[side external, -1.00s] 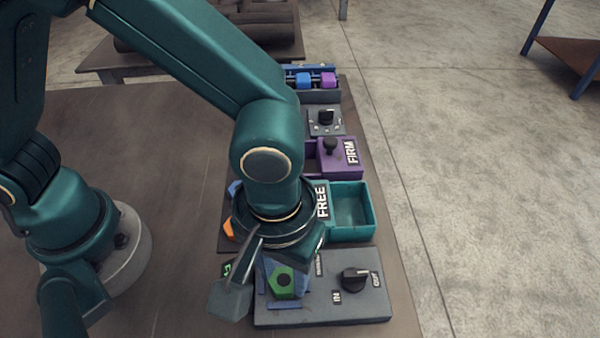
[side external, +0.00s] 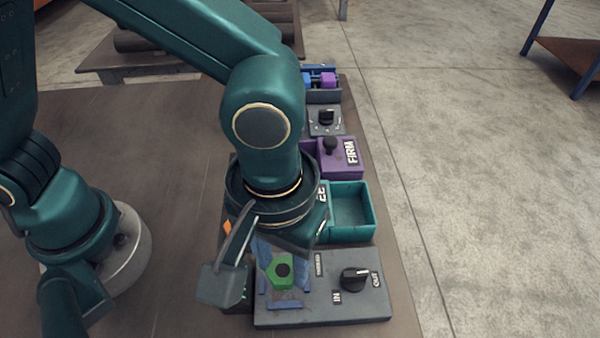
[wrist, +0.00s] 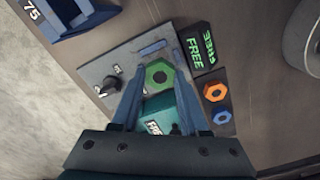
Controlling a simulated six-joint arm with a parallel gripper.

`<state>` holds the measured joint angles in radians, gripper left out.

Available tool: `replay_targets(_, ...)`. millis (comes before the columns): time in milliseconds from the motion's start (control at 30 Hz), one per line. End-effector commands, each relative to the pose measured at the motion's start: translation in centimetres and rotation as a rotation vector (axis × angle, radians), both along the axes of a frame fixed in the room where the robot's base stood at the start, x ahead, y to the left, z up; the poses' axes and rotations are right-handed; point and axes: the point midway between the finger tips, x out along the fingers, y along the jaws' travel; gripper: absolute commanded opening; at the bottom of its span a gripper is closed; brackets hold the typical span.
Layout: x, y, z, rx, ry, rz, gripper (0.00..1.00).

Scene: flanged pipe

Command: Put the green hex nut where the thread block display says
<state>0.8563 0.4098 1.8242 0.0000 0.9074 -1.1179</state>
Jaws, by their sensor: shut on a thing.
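The green hex nut (side external: 280,271) has a dark round hole and is at the left part of the grey thread block (side external: 322,312). My gripper (wrist: 158,66) is shut on it, its blue fingers on either side of the nut (wrist: 160,77) in the wrist view. Whether the nut touches the block I cannot tell. The dark display (wrist: 195,45) beside the block shows green text with the word FREE; its other line is hard to read. A teal tray (side external: 371,212) has a partly hidden label, and FREE was legible on it earlier.
A black IN/OUT knob (side external: 354,279) stands on the block right of the nut. A purple FIRM tray (side external: 344,171) and a small knob box (side external: 325,121) stand farther back. An orange nut (wrist: 215,91) and a blue nut (wrist: 222,117) lie near the display. The teal tray looks empty.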

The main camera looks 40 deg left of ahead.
Motion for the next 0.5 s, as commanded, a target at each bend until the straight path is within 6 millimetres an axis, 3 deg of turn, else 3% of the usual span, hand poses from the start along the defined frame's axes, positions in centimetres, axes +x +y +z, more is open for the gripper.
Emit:
replay_targets(267, -0.2, 0.2, 0.3, 0.016, 0.015, -0.032, 0.04)
replay_targets(500, 2.7, -1.4, 2.7, 0.014, 0.014, -0.097, 0.04)
